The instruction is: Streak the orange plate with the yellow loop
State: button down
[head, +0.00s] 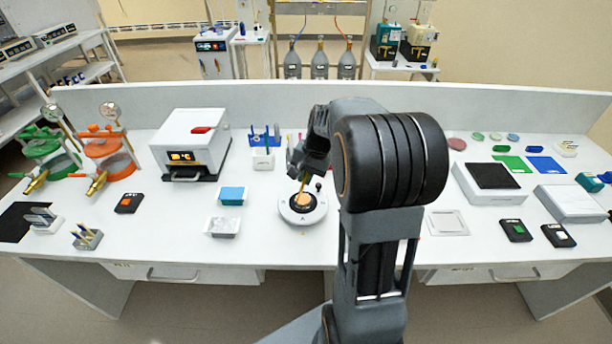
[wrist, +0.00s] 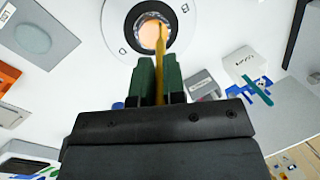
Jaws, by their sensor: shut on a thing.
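The orange plate (head: 303,202) sits on a round white stand with a dark ring around the plate; it also shows at the top of the wrist view (wrist: 152,31). My gripper (head: 299,170) is above this stand, pointing down. In the wrist view my gripper (wrist: 160,75) has its green fingers shut on the yellow loop (wrist: 160,70). The loop reaches out past the fingertips, and its far end overlaps the plate in the picture. I cannot tell whether the loop touches the plate's surface. In the head view only a short part of the loop (head: 302,186) shows.
A blue-topped box (head: 232,196) and a white tray (head: 223,226) lie left of the stand. A white rack (head: 263,158) and blue rack (head: 264,136) stand behind. A flat white frame (head: 448,222) lies right, beyond my arm. The bench front between them is clear.

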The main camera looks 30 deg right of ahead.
jog(key=shift+s+d, duration=0.4)
jog(key=shift+d, duration=0.3)
jog(key=shift+s+d, duration=0.4)
jog(key=shift+d, duration=0.3)
dwell(1.8)
jog(key=shift+w+d, duration=0.25)
jog(key=shift+w, duration=0.05)
dwell(0.4)
jog(key=shift+w+a+p, duration=0.2)
jog(key=shift+w+a, duration=0.25)
jog(key=shift+a, duration=0.25)
jog(key=shift+w+a+p, duration=0.2)
jog(key=shift+w+a, duration=0.2)
jog(key=shift+a, duration=0.25)
dwell(2.0)
jog(key=shift+w+d, duration=0.2)
jog(key=shift+w, duration=0.15)
dwell(0.4)
